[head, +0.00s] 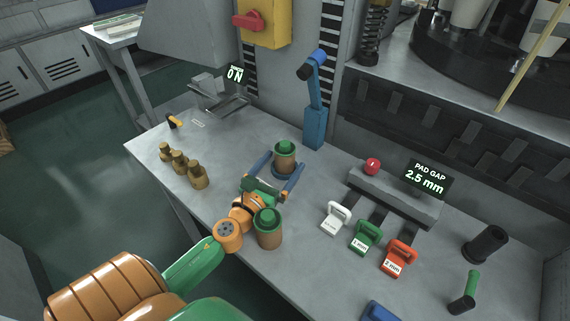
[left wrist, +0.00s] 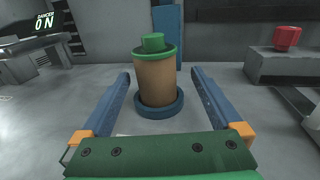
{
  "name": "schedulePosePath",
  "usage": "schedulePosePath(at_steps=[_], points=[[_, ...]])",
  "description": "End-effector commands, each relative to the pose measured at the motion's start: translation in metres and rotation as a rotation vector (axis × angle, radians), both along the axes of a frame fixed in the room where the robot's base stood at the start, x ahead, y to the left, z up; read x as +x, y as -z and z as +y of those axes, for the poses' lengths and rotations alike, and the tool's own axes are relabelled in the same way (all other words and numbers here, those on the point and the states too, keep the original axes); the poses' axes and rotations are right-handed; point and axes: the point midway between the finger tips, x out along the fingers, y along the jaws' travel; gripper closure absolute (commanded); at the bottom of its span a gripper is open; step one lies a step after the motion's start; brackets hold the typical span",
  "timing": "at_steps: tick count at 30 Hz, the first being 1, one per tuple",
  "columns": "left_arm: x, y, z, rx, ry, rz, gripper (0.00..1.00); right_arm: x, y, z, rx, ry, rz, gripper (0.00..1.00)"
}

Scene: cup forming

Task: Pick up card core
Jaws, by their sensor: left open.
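The card core is a brown cylinder (head: 285,160) with a green collar and plug on top. It stands upright in a blue ring base on the bench; in the left wrist view the core (left wrist: 155,82) is centred ahead. My left gripper (head: 286,161) is open, its two blue fingers reaching along either side of the core. In the left wrist view gaps show between the core and both fingers, and nothing is gripped. A similar brown cylinder with a green top (head: 268,232) appears nearer, beside my left wrist. My right gripper is not in view.
Several brass weights (head: 180,165) stand at the left. A blue post (head: 315,125) rises behind the core. White (head: 335,220), green (head: 365,238) and red (head: 398,258) gauge blocks lie right, before a grey bar with a red knob (head: 372,166). Bare bench lies left of the core.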

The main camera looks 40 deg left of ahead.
Motion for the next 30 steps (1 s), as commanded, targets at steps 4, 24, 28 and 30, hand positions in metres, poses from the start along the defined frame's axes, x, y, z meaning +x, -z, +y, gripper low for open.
schedulePosePath(at_steps=[4, 24, 28, 30], points=[[0.024, -0.005, 0.005, 0.001, 0.000, -0.003, 0.01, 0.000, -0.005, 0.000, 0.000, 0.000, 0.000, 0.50], [0.061, -0.003, 0.012, 0.001, 0.001, 0.000, 0.63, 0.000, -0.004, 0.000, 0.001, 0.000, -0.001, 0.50], [0.061, -0.003, 0.012, 0.001, 0.001, 0.000, 0.91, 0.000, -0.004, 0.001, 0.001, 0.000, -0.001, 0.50], [0.061, -0.003, 0.012, 0.001, 0.001, 0.000, 0.91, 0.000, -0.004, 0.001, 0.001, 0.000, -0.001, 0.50]])
